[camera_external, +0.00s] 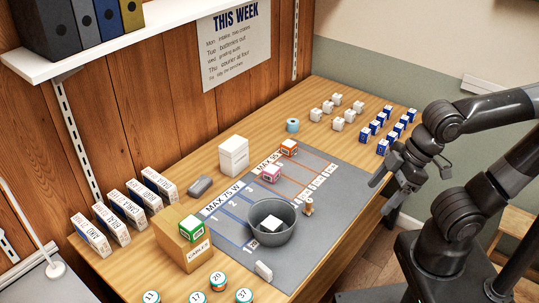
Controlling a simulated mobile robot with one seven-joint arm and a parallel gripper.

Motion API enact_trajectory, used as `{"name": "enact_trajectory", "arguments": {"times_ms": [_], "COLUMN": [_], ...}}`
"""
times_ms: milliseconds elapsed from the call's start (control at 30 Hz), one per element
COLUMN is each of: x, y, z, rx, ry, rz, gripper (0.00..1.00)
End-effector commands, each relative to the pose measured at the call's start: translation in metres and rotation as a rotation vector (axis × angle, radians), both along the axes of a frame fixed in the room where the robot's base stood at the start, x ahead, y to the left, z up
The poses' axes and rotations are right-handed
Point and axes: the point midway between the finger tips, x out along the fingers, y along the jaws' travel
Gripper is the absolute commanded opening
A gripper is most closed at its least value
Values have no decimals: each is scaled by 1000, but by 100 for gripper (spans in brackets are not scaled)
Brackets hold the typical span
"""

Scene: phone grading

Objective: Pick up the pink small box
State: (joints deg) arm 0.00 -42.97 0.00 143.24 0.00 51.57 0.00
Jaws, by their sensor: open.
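The pink small box (271,174) lies on the grey mat (325,208), left of the middle of the table, between the orange box and the grey bowl. It has a white label on its side. My gripper (381,193) is open and empty near the table's right edge, to the right of the pink box and well apart from it. Nothing hides the pink box.
An orange box (289,147) sits just behind the pink one. A grey bowl (271,232) with a white item stands in front. A white box (233,155) stands left. A small tan figure (308,207) and blue-white boxes (377,124) are nearer my arm.

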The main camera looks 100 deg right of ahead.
Motion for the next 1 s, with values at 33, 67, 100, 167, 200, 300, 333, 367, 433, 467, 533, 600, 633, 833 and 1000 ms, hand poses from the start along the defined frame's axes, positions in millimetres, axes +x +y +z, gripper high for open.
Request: {"name": "enact_trajectory", "arguments": {"times_ms": [33,67,100,167,200,300,333,367,433,467,533,600,633,833,1000], "x": [1,2,4,11,17,38,46,53,71,79,96,113,121,165,194], "y": [0,-1,-2,-6,-10,-23,-28,-34,-47,-53,-68,-85,-93,-150,-206], "z": [0,1,2,3,5,10,12,13,14,14,14,11,10,-7,-31], "rx": [0,-1,-3,-9,-15,-30,-36,-41,-51,-53,-59,-63,-64,-56,-32], "ry": [1,2,5,16,25,57,68,80,107,119,144,171,181,255,313], "rz": [-1,-4,-9,-23,-36,-79,-94,-109,-143,-157,-188,-220,-232,-318,-391], "gripper": [71,71,71,71,71,71,71,71,71,71,71,71,71,71,71]}}
